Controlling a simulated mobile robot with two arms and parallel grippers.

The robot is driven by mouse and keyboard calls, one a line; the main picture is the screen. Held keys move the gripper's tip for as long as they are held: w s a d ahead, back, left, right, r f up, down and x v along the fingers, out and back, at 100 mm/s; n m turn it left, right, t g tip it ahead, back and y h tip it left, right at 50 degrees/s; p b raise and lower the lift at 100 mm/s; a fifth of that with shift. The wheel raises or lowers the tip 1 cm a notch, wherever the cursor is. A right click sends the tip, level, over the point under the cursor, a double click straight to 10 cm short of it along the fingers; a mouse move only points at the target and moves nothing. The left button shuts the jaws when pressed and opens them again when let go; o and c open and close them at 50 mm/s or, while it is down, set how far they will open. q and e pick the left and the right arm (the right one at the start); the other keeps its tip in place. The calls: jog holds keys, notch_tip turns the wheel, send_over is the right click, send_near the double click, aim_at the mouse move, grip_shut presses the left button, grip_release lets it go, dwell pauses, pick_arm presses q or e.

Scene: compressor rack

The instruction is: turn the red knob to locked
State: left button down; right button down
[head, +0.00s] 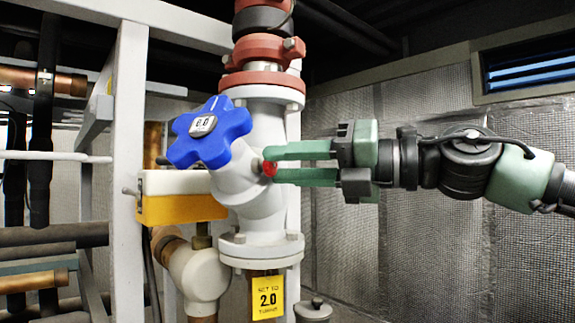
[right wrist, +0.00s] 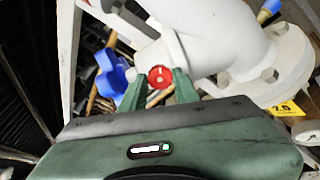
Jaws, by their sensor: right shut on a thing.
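The small red knob (head: 269,168) sits on the right side of the white valve body (head: 262,125) in the head view. My right gripper (head: 275,164) comes in from the right with its two green fingers above and below the knob, shut on it. In the right wrist view the round red knob (right wrist: 160,77) shows between the fingertips (right wrist: 158,85), with a small pale mark near its top. The fingers partly cover its sides. I cannot read any locked marking beside it. My left gripper is not in view.
A yellow tag (head: 268,298) reading 2.0 hangs below. A white frame post (head: 128,170) and pipes stand at left. Space right of the valve is open, before a padded wall (head: 430,250).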

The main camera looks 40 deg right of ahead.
jog(key=m, duration=0.3)
jog(key=shift+m, duration=0.3)
jog(key=shift+m+p, duration=0.45)
jog(key=shift+m, duration=0.95)
jog(key=c, duration=1.1)
grip_release()
jog(key=shift+o, duration=0.2)
